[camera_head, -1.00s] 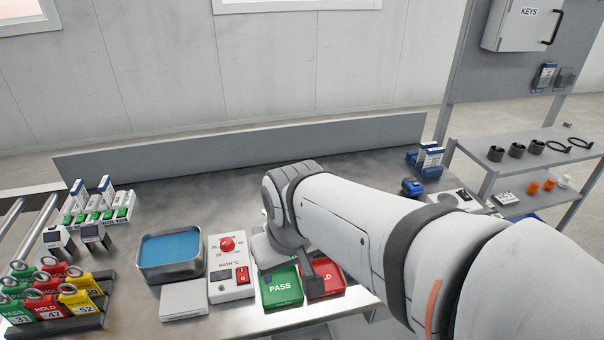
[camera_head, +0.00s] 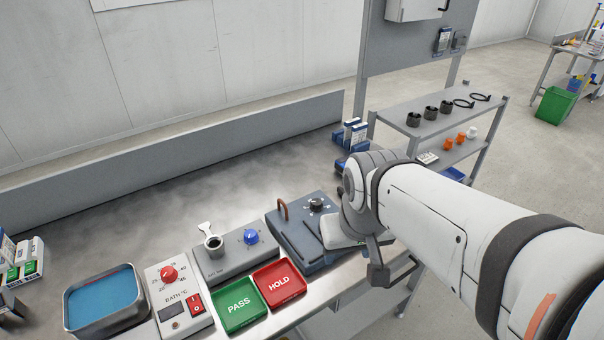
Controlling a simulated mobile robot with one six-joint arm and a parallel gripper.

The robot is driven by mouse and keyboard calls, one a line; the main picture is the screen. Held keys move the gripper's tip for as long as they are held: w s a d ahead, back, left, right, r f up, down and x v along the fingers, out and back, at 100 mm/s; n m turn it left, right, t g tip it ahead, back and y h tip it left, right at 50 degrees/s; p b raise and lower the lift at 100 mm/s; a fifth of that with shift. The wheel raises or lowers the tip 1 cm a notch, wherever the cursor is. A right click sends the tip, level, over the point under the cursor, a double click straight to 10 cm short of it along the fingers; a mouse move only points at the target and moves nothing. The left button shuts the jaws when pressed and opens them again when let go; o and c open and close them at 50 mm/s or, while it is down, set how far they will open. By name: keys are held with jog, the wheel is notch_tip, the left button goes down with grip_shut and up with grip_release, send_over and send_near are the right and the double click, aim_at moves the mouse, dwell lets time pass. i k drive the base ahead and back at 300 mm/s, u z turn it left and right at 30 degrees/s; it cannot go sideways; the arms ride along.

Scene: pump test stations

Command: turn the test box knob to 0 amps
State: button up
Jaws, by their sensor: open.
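A blue-grey box (camera_head: 300,240) with a black knob (camera_head: 317,204) on top and a brown handle at its left side stands at the right part of the bench; I take it as the test box. The knob's marks are too small to read. My arm comes in from the right, and its end (camera_head: 376,270) hangs at the right side of this box, near the bench's front edge. My wrist covers part of the box's right side. The fingertips are not clearly visible, and nothing shows held. The knob is clear of my arm.
Left of the box are a grey unit with a blue knob (camera_head: 251,237), red HOLD (camera_head: 279,284) and green PASS (camera_head: 239,303) trays, a bath control with a red knob (camera_head: 169,274), and a blue-filled basin (camera_head: 103,297). A shelf rack (camera_head: 455,112) stands behind right.

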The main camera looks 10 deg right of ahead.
aim_at(316, 205)
jog(key=u, duration=1.55)
jog(key=k, duration=0.9)
jog(key=z, duration=1.1)
jog(key=i, duration=0.95)
jog(key=z, duration=0.05)
